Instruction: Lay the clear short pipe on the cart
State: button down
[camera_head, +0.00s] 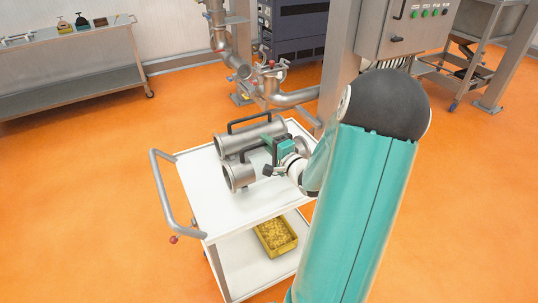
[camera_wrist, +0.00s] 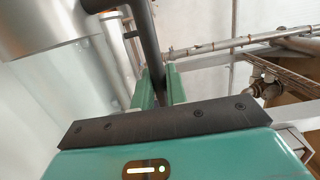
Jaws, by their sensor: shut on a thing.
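The clear short pipe (camera_head: 238,175) is at the white cart's (camera_head: 205,195) top, lying sideways with its metal end ring facing front left. Its body behind the ring is largely hidden by my gripper (camera_head: 270,146). Whether it rests on the top or hangs just above, I cannot tell. In the wrist view, my gripper's green fingers (camera_wrist: 158,88) are shut on the pipe's black handle bar (camera_wrist: 148,40). A see-through wall of the pipe (camera_wrist: 55,90) shows at left there, beneath a metal ring.
A metal cylinder (camera_head: 235,142) with a black handle lies close behind the pipe on the cart. A yellow crate (camera_head: 276,237) sits on the lower shelf. The cart's push handle (camera_head: 165,195) is at left. Steel piping and a control cabinet (camera_head: 400,30) stand behind. The cart top's front left is bare.

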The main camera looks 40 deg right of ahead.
aim_at(268, 154)
jog(key=shift+s+a+f, duration=0.1)
jog(key=shift+s+f, duration=0.2)
jog(key=shift+f, duration=1.75)
jog(key=shift+s, duration=0.1)
jog(key=c, duration=1.4)
grip_release()
jog(key=shift+f, duration=0.2)
jog(key=shift+r, duration=0.1)
